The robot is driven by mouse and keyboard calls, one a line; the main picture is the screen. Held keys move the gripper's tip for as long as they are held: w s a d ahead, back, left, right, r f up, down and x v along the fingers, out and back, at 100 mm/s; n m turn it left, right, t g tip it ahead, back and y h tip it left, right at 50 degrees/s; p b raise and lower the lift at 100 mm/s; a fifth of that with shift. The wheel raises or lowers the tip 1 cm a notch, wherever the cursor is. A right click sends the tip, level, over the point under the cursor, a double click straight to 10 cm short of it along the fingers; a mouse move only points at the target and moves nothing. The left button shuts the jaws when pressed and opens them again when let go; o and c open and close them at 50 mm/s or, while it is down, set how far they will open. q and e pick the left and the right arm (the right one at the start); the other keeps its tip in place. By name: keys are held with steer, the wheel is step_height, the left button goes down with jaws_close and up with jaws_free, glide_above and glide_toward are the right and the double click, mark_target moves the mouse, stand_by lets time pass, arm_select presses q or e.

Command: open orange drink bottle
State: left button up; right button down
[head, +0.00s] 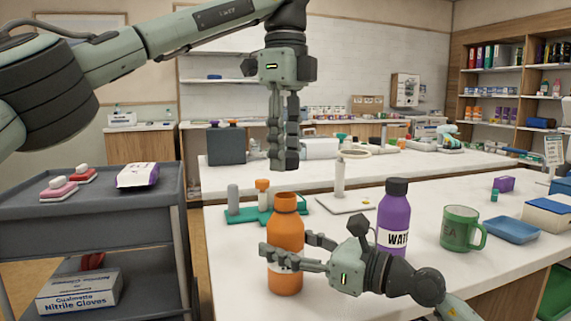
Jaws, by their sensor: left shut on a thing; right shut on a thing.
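The orange drink bottle (286,232) stands upright near the front left of the white table.
A purple water bottle (393,212) and a green mug (461,229) stand right of the orange bottle. Behind it are a teal rack (241,215) and a white bottle (340,178) on a pad. A blue tray (511,230) lies further right. A grey cart (95,205) stands at left.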

steer(key=c, duration=0.5)
jaws_free()
steer(key=shift+c, duration=0.2)
